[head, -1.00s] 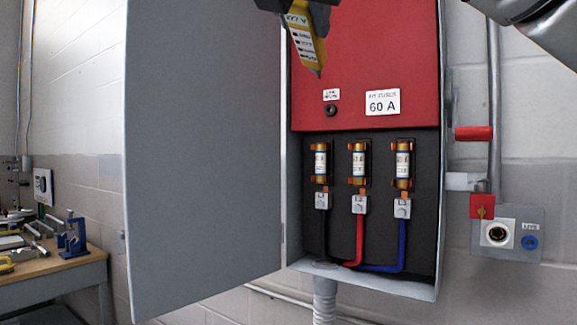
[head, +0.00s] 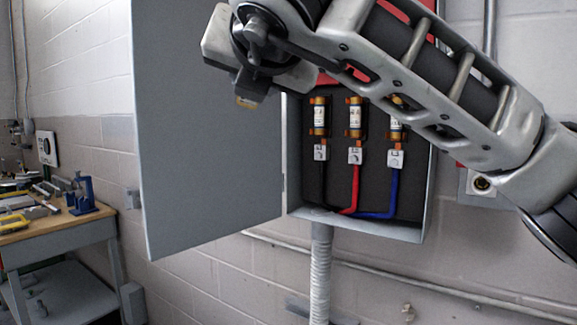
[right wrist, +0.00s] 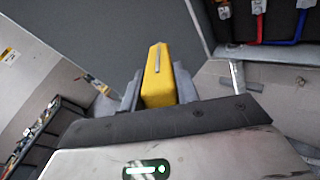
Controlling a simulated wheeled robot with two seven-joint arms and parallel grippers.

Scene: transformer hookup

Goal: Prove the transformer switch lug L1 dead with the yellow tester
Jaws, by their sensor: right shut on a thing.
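The yellow tester (right wrist: 158,78) is clamped between the fingers of my right gripper (right wrist: 158,92) in the right wrist view. Lug L1 (head: 320,152) is the leftmost of the three lugs in the switch box (head: 420,215), under a fuse and above the black wire. The tester appears apart from it, up and to the left in the picture. My left gripper is not in view.
The open grey door (head: 210,150) stands left of the box. My right arm covers the box's upper part. Red (head: 356,185) and blue (head: 390,190) wires run beside the black one. A conduit (head: 320,265) drops below. A workbench (head: 50,232) stands at the left.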

